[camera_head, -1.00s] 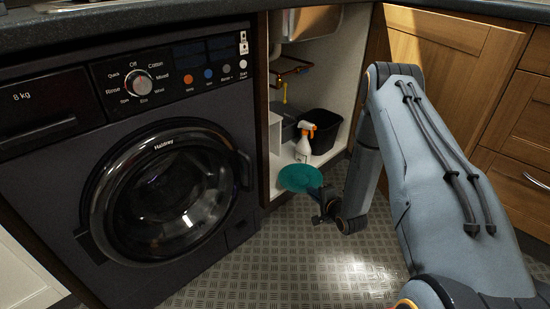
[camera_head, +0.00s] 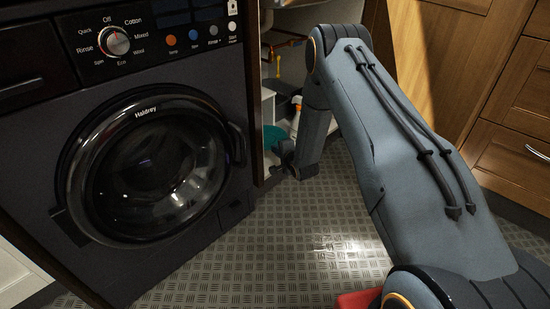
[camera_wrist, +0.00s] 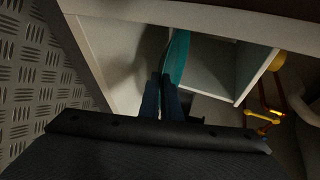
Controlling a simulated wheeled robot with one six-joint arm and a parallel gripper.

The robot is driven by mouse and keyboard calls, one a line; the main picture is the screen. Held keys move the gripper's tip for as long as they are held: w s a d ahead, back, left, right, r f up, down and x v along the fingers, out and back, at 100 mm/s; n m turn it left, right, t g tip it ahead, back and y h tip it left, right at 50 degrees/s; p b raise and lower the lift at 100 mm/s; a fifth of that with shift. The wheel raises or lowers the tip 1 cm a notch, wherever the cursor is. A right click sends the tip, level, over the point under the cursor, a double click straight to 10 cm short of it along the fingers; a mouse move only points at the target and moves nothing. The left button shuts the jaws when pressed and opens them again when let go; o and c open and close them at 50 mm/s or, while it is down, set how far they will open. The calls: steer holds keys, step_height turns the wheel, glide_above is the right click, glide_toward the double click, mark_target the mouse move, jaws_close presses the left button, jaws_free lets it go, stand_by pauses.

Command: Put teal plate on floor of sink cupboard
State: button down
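The teal plate (camera_head: 272,136) is in the opening of the sink cupboard, partly hidden by the cupboard's dark front edge and my arm. In the wrist view the plate (camera_wrist: 179,57) shows nearly edge-on, standing out from my fingertips. My gripper (camera_head: 284,157) is at the cupboard's opening; in the wrist view its two dark fingers (camera_wrist: 161,82) are close together on the plate's near edge. The sink cupboard has a white interior (camera_wrist: 112,58). Most of its floor is hidden by my arm in the head view. Contact between plate and floor cannot be told.
A white spray bottle (camera_head: 296,112) stands inside the cupboard, partly behind my arm. A white partition (camera_wrist: 215,66) and a yellow-handled pipe valve (camera_wrist: 263,118) are close by. The washing machine (camera_head: 150,165) borders the opening on the left.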

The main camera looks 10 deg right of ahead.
mark_target(275, 162)
steer(key=shift+w+a+f+b, duration=0.1)
steer(key=shift+f+b, duration=0.45)
steer(key=shift+f, duration=0.35)
steer(key=shift+w+a+f+b, duration=0.1)
steer(key=shift+f+b, duration=0.45)
steer(key=shift+f, duration=0.3)
steer(key=shift+f, duration=0.1)
steer(key=c, duration=2.3)
jaws_free()
steer(key=shift+s, duration=0.15)
steer(key=p+v, duration=0.5)
steer(key=v, duration=0.7)
